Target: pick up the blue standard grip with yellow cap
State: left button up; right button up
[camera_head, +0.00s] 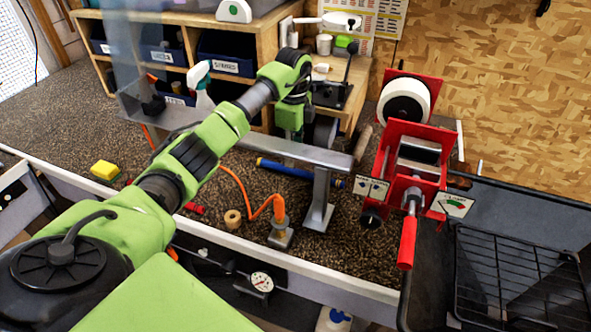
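A long blue grip (290,169) lies on the dark speckled benchtop, behind and partly below a grey metal rail. My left arm reaches in from the lower left across the bench. Its gripper (291,128) points down above and behind the rail, apart from the blue grip in the picture. The fingertips are too hidden to tell whether they are open or shut. My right gripper is not in view.
The grey metal rail (265,147) stands on posts along the bench. A red machine (405,165) with a white roll stands to the right. Wooden shelves with bins stand behind.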

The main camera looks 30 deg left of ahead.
aim_at(296, 169)
pick_arm(q)
jog(key=shift+d+f, duration=0.1)
jog(key=shift+f, duration=0.15)
jog(key=f+p, duration=0.1)
jog(key=f, duration=0.1)
jog(key=f+p, duration=0.1)
jog(key=f, duration=0.1)
jog(key=shift+s+d+f+p, duration=0.1)
jog(key=shift+s+d+p, duration=0.1)
jog(key=shift+d+p, duration=0.15)
jog(key=shift+w+a+f, duration=0.1)
jog(key=shift+f, duration=0.2)
grip_shut()
